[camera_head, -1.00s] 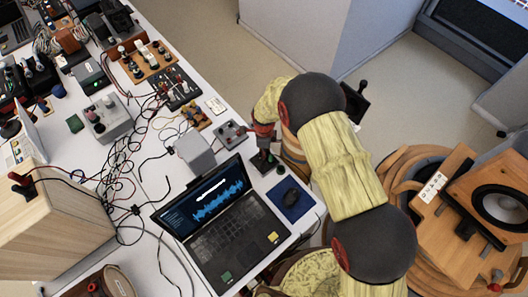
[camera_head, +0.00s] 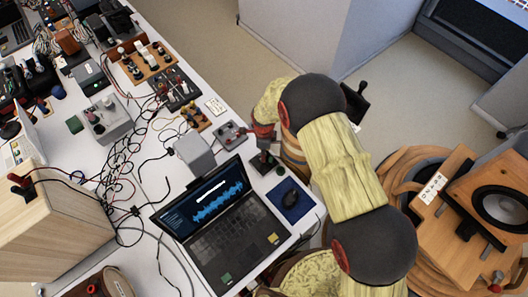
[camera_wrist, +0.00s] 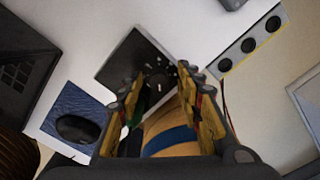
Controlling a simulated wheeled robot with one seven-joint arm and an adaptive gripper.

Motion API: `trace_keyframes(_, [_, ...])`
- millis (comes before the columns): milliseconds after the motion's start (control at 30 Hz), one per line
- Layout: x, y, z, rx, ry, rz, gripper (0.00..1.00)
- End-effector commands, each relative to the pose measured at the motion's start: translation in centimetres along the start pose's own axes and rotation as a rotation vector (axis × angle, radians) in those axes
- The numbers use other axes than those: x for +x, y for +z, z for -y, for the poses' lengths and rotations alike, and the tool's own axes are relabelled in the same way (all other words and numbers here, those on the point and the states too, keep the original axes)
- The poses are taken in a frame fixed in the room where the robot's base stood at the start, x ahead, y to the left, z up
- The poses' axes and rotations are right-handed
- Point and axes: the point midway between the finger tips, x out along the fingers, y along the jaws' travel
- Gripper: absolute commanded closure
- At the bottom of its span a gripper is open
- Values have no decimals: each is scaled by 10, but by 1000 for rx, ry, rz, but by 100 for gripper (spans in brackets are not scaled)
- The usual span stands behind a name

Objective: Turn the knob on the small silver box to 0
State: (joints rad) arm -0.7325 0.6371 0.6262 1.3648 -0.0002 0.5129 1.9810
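My gripper (camera_wrist: 158,88) is open, its two fingers apart in the wrist view. Beyond the fingertips is a small box with a dark top (camera_wrist: 133,58), with a round dial and pale marks. The dial's knob is small and dim, so its setting cannot be read. The same dark box shows beside my gripper in the head view (camera_head: 264,163). I cannot tell whether the fingers touch the knob.
An open laptop (camera_head: 225,235) and a blue mouse pad (camera_head: 290,210) with a dark mouse (camera_head: 291,197) lie close by. A larger grey box (camera_head: 195,153) stands left of the small device. Cables (camera_head: 120,160) and electronics crowd the table's left side. A speaker (camera_head: 497,208) stands at right.

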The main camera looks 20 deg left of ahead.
Motion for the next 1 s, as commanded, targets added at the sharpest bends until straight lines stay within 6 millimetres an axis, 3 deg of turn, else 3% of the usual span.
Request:
trace_keyframes(267, [-6,0,0,0,-1,0,64])
trace_keyframes(733, [-92,0,1,0,-2,1,64])
trace_keyframes(1000, [-118,0,0,0,0,0,64])
